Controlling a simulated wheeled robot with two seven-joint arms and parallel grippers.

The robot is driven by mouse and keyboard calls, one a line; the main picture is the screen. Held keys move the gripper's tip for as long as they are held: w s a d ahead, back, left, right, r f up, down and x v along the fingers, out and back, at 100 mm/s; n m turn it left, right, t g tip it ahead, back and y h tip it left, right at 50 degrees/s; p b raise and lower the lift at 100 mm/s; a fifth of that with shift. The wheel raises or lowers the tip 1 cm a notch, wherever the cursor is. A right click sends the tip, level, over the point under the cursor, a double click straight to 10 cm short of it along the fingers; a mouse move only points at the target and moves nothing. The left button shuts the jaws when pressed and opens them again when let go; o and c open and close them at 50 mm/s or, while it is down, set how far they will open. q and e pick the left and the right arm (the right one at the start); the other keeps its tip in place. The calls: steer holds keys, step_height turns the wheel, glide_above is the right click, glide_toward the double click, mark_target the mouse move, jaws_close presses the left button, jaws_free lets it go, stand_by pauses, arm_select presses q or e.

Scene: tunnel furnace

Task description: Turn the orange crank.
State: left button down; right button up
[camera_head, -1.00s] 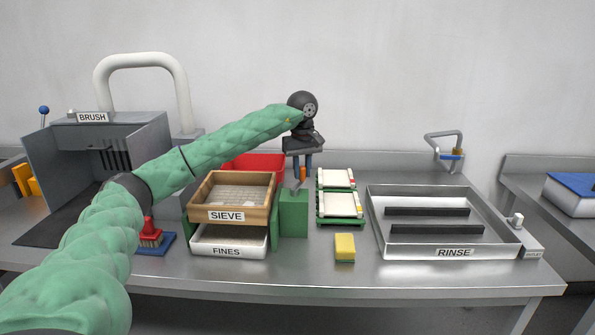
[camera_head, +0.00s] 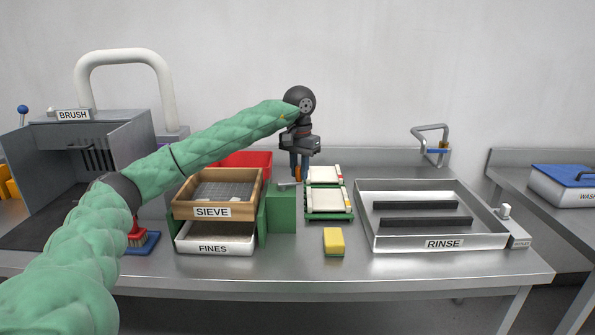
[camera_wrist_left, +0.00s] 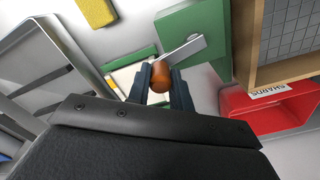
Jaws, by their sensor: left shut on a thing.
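The orange crank knob (camera_wrist_left: 161,75) shows in the left wrist view between the two fingers of my left gripper (camera_wrist_left: 160,80), which is shut on it. A grey metal crank arm (camera_wrist_left: 186,47) runs from the knob onto the green housing (camera_wrist_left: 188,30). In the head view the left gripper (camera_head: 299,176) points down above the green housing (camera_head: 281,212), right of the sieve (camera_head: 240,189). The crank arm (camera_head: 287,185) shows at the housing's top, and the fingers largely hide the knob. The right gripper is not in view.
A tray labelled FINES (camera_head: 214,247) sits under the sieve. Right of the housing are a green rack with pale plates (camera_head: 327,217), a yellow sponge (camera_head: 334,241) and the RINSE tray (camera_head: 366,232). A red bin (camera_head: 247,160) stands behind. The bench front is clear.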

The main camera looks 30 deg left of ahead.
arm_select(q)
steer(key=shift+s+d+m+b, duration=0.3)
steer(key=shift+s+m+b, duration=0.2)
steer(key=shift+m, duration=0.75)
steer(key=shift+s+d+m+b, duration=0.35)
steer(key=shift+s+m, duration=0.15)
steer(key=shift+m, duration=0.75)
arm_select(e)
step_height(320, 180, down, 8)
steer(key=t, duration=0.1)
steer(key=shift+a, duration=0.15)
arm_select(q)
steer(key=c, duration=1.3)
jaws_free()
steer(key=shift+o, duration=0.2)
steer(key=shift+r, duration=0.1)
step_height(320, 180, up, 8)
steer(key=shift+f, duration=0.2)
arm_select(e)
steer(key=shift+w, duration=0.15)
